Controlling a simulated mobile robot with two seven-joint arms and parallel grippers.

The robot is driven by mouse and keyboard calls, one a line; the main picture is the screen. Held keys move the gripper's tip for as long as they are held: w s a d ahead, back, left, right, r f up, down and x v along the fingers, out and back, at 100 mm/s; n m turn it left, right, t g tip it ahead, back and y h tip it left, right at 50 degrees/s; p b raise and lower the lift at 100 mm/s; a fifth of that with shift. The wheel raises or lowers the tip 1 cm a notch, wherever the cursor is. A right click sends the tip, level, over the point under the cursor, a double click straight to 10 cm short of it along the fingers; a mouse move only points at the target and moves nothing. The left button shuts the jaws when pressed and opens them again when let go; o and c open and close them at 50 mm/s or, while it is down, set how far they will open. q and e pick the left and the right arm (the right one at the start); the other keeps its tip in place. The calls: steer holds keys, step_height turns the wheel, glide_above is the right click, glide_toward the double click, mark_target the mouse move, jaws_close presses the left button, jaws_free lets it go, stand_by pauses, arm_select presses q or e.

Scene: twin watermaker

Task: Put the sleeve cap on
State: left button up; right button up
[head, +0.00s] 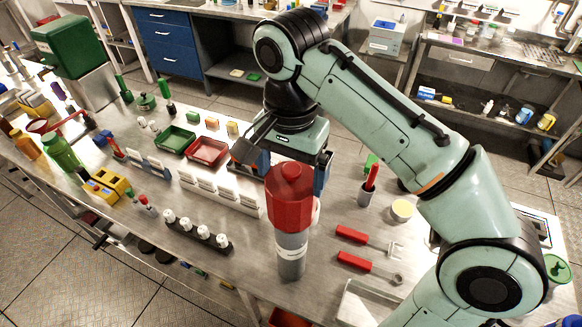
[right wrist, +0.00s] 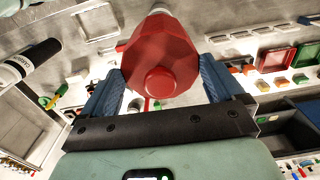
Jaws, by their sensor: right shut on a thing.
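The red faceted sleeve cap (head: 291,195) is held in my right gripper (head: 292,178), which reaches in from the right. In the right wrist view the cap (right wrist: 160,60) sits between the two blue fingers of the gripper (right wrist: 160,85). In the head view a grey cylinder with a white band (head: 291,255), apparently the sleeve, stands upright directly below the cap. The cap hides the top of the cylinder, so I cannot tell whether they touch. My left gripper is not in view.
Green (head: 175,139) and red (head: 207,152) trays lie left of the gripper. A dark rack with white-capped vials (head: 197,233) stands front left. Two red-handled tools (head: 355,262) and a metal tray (head: 366,304) lie on the right. Bare bench shows around the cylinder.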

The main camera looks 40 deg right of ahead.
mark_target(291, 187)
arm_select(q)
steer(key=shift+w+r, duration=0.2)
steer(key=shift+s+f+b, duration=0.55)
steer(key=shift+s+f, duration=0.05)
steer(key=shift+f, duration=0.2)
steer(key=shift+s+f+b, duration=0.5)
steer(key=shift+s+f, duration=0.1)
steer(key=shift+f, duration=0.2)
arm_select(e)
steer(key=shift+f, duration=2.1)
steer(key=o, duration=1.1)
steer(key=shift+c, duration=0.2)
steer(key=shift+w+r+p, duration=0.1)
steer(key=shift+r+p, duration=1.35)
steer(key=shift+r, duration=2.35)
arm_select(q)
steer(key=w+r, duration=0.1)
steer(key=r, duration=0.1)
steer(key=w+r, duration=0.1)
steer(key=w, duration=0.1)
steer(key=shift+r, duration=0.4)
